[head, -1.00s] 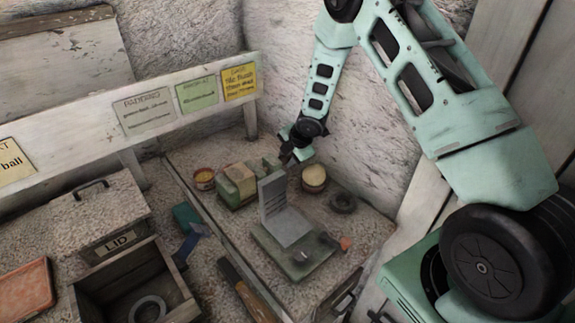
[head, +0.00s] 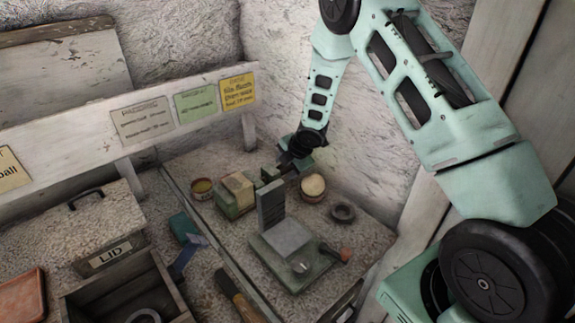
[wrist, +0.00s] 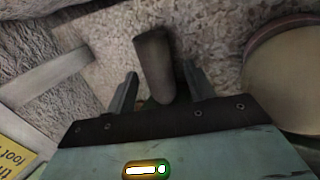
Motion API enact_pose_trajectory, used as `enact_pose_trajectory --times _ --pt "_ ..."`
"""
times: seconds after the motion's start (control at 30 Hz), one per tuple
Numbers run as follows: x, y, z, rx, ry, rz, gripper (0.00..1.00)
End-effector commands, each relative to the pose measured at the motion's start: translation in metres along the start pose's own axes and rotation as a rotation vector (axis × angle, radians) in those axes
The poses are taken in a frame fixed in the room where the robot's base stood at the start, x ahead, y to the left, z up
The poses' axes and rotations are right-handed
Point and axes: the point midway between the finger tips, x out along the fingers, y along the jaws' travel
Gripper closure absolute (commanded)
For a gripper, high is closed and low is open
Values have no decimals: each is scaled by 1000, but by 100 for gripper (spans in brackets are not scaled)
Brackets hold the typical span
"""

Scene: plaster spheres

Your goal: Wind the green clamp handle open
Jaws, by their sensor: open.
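The green clamp (head: 228,207) sits at the back of the bench in the head view, with a pale block in it. My gripper (head: 277,170) is just right of it, pointing down, partly hidden behind my own wrist. In the wrist view a grey-brown round bar, seemingly the clamp handle (wrist: 153,55), stands between the two fingers of my gripper (wrist: 160,82). The fingers are open, with a gap visible on each side of the bar. The bar's lower end and the clamp body are mostly hidden by my gripper.
A round tub with a pale top (head: 313,186) stands close right of my gripper. A small tin (head: 202,189) is left of the clamp. In front stand an upright grey plate on a green base (head: 290,262) and a dark ring (head: 343,212). A lidded box (head: 92,235) is at left.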

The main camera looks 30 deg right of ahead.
Motion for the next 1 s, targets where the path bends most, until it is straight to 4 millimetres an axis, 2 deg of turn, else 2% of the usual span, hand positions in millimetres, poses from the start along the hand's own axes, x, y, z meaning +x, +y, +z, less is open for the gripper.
enact_pose_trajectory --times 0.13,0.27,0.7,0.9,1.0 --pt "-7 0 0 0 0 1 47" --pt "-26 1 1 1 -1 3 47" --pt "-130 2 1 2 -2 3 47" --pt "-162 2 0 1 0 1 47" --pt "-170 1 1 2 -1 0 47"
